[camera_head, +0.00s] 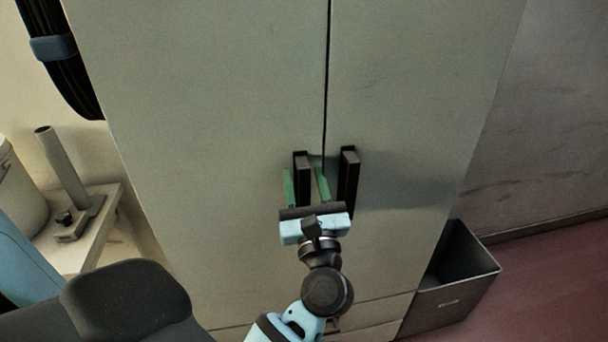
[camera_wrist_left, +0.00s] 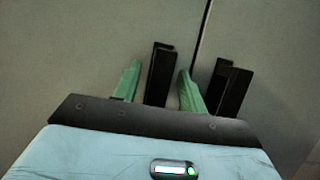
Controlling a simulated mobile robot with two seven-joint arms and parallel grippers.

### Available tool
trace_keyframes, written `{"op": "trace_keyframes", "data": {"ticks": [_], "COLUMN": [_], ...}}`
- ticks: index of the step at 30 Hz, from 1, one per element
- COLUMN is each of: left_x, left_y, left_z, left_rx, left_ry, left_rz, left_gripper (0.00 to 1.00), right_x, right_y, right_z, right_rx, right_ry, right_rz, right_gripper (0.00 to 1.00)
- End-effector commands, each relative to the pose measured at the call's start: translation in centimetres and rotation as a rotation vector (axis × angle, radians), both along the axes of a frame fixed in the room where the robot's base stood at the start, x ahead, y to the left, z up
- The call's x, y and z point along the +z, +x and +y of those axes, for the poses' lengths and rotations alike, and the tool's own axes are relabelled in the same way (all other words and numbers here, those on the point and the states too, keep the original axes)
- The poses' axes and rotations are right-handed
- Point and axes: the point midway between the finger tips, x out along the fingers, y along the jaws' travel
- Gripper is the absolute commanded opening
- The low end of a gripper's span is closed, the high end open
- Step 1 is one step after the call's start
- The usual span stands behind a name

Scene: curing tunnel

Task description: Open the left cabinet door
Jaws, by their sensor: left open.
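The left cabinet door (camera_head: 200,110) is a pale grey-beige panel and sits closed against the right door (camera_head: 420,90), with a thin dark seam between them. The left door's dark vertical bar handle (camera_head: 302,178) stands just left of the seam. My left gripper (camera_head: 306,186) is open, with one green finger on each side of that handle. In the left wrist view the handle (camera_wrist_left: 159,75) stands between the two green fingers (camera_wrist_left: 157,88). I cannot tell whether either finger touches it. My right gripper is not in view.
The right door's handle (camera_head: 348,176) is close to the right finger. A grey open bin (camera_head: 455,290) stands at the cabinet's lower right. A small table (camera_head: 100,225) with a post (camera_head: 62,168) is at the left. Dark cables (camera_head: 65,65) hang upper left.

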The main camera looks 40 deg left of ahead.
Motion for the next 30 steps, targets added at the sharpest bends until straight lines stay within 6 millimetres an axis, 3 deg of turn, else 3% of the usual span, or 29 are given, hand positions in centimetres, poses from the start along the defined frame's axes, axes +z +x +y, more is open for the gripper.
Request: {"op": "trace_keyframes", "data": {"ticks": [5,14,30], "left_x": [-0.11,-0.1,-0.17], "left_y": [0.0,0.0,-0.96], "left_z": [0.0,0.0,0.57], "left_rx": [0.0,0.0,-0.014], "left_ry": [0.0,0.0,0.0], "left_rz": [0.001,0.001,0.003], "left_gripper": [0.39,0.0,0.0], "right_x": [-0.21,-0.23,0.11], "right_y": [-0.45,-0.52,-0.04], "right_z": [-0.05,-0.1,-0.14], "right_rx": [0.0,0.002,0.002], "right_ry": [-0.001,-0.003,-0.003], "right_rz": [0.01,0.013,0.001], "right_gripper": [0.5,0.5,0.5]}}
